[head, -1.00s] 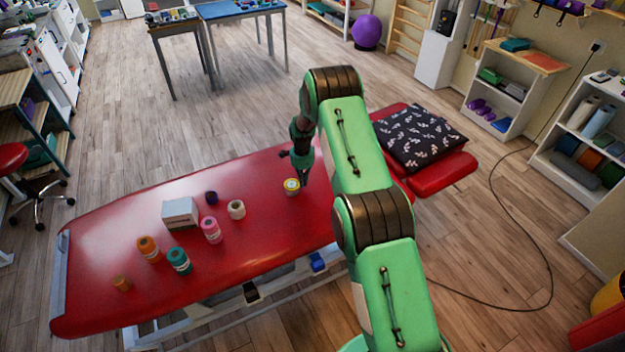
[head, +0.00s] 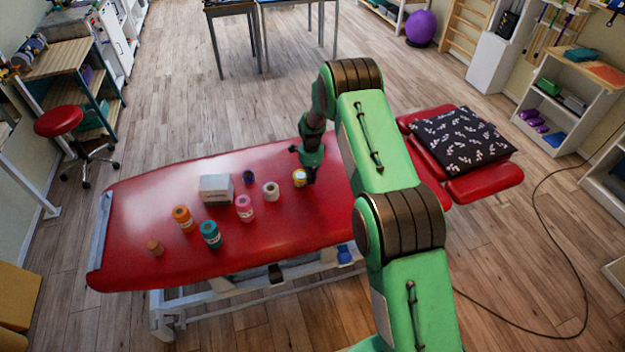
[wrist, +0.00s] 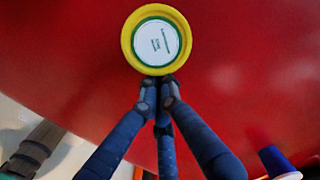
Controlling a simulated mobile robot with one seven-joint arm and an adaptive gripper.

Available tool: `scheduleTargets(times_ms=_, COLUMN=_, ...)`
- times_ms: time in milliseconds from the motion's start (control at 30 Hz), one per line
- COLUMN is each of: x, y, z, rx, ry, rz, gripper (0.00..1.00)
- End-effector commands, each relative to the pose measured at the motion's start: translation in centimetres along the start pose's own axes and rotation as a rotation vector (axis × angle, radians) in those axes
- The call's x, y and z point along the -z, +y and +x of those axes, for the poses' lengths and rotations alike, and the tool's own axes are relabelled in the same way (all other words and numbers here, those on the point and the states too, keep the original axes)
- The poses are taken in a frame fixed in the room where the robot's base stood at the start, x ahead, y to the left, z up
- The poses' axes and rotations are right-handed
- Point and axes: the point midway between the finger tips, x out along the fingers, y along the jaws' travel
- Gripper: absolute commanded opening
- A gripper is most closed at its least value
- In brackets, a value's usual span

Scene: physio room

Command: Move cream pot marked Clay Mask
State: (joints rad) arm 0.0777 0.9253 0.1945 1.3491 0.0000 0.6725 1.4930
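A small pot with a yellow rim and a white, green-ringed label (head: 300,177) stands upright on the red treatment table (head: 290,225). It fills the top middle of the wrist view (wrist: 129,40); the print on its label is too small to read surely. My gripper (head: 311,181) is low over the table, just right of the pot. In the wrist view its fingertips (wrist: 159,86) are drawn together at the pot's lower rim, seemingly touching its side, not around it. Nothing shows between them.
Left of the pot stand a white jar (head: 271,191), a dark purple jar (head: 249,177), a pink bottle (head: 244,208), a white box (head: 216,189), a teal bottle (head: 210,234), an orange bottle (head: 183,218) and a small orange jar (head: 155,247). A patterned pillow (head: 463,140) lies right.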

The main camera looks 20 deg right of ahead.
Motion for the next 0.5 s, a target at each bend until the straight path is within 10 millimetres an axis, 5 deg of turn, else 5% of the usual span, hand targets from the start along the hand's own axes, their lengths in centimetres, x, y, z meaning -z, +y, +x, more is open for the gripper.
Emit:
scheduleTargets(times_ms=267, x=1.2, y=0.0, z=0.1, rx=0.0, ry=0.0, rz=0.002, gripper=0.0)
scheduleTargets(times_ms=500, x=4.4, y=0.0, z=0.2, rx=0.001, ry=0.0, rz=0.003, gripper=0.0)
